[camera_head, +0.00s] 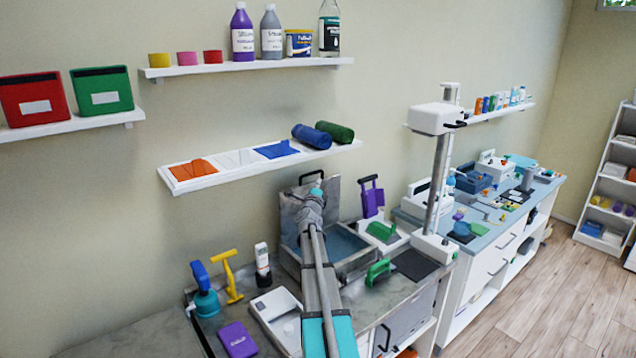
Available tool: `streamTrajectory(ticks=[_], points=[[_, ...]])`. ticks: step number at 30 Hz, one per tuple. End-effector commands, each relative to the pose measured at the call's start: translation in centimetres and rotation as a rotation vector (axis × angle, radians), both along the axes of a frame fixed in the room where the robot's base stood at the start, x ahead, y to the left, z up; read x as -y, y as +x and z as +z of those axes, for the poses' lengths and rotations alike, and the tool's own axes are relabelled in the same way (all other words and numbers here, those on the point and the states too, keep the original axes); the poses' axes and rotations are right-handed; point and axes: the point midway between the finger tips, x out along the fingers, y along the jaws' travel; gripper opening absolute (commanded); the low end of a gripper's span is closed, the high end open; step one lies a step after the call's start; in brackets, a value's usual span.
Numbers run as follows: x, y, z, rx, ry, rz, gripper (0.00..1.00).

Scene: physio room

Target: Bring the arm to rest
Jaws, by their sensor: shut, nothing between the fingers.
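My arm reaches up from the bottom centre, over the front of the counter (386,304). At its far end my gripper (316,186) shows small, shut and empty, in front of the raised lid of the open metal basin (294,218). The end of the arm hides part of the lid and basin. I cannot tell from this view how far the gripper is from the lid.
A green-handled tool (379,271) and a post with a white head (437,118) stand right. Wall shelves (235,172) hang above.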

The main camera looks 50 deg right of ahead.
Motion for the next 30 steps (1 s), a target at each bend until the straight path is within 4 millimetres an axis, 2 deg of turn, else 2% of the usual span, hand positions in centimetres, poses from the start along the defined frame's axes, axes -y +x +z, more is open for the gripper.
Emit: streamTrajectory(ticks=[22,26,30], points=[[-0.5,0.1,0.0,-0.004,0.0,0.006,0.0],[-2.0,1.0,-0.4,-0.043,-0.006,0.039,0.0],[-5.4,2.8,-1.4,-0.138,-0.023,0.117,0.0]])
